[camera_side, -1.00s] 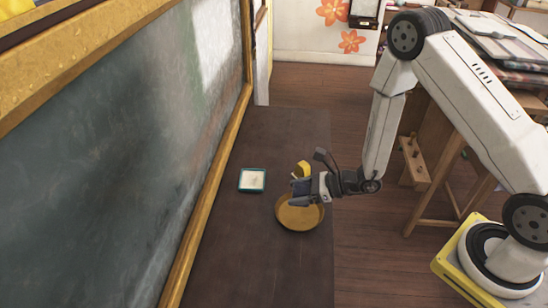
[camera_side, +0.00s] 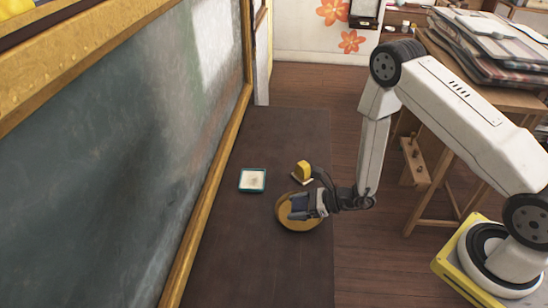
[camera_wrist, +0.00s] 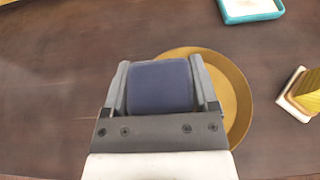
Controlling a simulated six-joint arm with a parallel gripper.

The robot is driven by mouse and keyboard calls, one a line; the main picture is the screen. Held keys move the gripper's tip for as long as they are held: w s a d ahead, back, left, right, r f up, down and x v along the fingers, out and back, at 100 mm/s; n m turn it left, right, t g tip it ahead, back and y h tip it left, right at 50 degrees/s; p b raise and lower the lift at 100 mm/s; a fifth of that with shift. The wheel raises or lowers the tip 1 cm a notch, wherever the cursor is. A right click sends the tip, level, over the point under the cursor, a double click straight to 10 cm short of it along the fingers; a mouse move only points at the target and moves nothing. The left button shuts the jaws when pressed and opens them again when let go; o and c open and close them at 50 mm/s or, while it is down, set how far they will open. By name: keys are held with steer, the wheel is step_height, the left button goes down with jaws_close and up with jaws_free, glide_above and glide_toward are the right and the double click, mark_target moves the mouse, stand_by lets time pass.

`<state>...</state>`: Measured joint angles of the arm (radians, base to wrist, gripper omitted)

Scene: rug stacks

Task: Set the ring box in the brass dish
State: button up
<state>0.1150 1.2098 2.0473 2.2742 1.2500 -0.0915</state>
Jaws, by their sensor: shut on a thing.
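My gripper (camera_side: 299,206) is shut on a dark blue ring box, its fingers on either side of it. In the wrist view the ring box (camera_wrist: 160,86) sits between both fingers. The round brass dish (camera_side: 287,222) lies on the dark tabletop. In the side view the box appears over the dish. In the wrist view the box and gripper cover the left and middle of the dish (camera_wrist: 238,92), and its right rim shows. I cannot tell whether the box touches the dish floor.
A teal square tray with a pale inside (camera_side: 252,180) lies left of and behind the dish. A yellow block on a white base (camera_side: 303,171) stands just behind the gripper. The near tabletop (camera_side: 250,270) is clear. A chalkboard (camera_side: 110,150) borders the table on the left.

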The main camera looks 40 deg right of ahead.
steer(key=shift+f, duration=0.7)
steer(key=shift+f, duration=0.55)
steer(key=o, duration=1.2)
steer(key=shift+c, duration=0.2)
steer(key=shift+r, duration=0.1)
steer(key=shift+r, duration=0.4)
steer(key=shift+s+d+r, duration=0.15)
steer(key=shift+d+r, duration=0.05)
steer(key=v, duration=1.1)
steer(key=shift+s+d, duration=0.2)
steer(key=shift+s, duration=0.05)
